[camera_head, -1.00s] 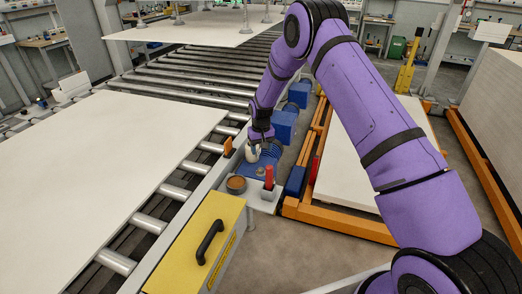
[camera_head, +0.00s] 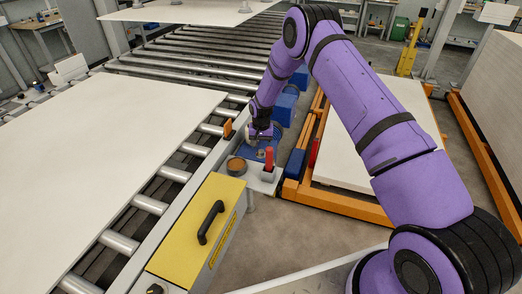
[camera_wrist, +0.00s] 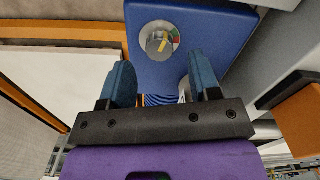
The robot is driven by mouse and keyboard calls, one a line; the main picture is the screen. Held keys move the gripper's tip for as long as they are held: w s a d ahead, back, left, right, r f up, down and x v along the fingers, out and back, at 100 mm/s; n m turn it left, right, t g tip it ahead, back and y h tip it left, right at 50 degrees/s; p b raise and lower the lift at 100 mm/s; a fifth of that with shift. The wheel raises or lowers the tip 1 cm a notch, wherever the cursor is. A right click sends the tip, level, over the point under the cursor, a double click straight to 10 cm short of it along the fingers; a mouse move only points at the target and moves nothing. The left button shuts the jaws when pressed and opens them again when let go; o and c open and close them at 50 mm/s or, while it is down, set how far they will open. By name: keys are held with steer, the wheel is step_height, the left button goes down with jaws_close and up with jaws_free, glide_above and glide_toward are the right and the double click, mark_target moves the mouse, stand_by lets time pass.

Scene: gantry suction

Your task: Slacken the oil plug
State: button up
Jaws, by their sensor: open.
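In the wrist view, a round grey fitting with a yellow bar and small green and red marks (camera_wrist: 160,40) sits on the face of a blue housing (camera_wrist: 205,22). It looks like the oil plug, though I cannot be sure. My gripper (camera_wrist: 161,78) is open and empty, its two blue fingers spread apart. In that picture the fitting shows above the gap between the fingertips, with no finger touching it.
A red lever (camera_head: 268,160) and a round brown-topped cup (camera_head: 236,166) stand close by on a grey ledge. A yellow cover (camera_head: 190,235) with a black handle (camera_head: 211,222) is nearer. A white board lies on the rollers at left. An orange frame (camera_head: 335,198) holds another board at right.

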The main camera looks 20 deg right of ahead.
mark_target(261, 150)
steer(key=shift+f, duration=1.6)
steer(key=c, duration=0.9)
steer(key=shift+n, duration=3.2)
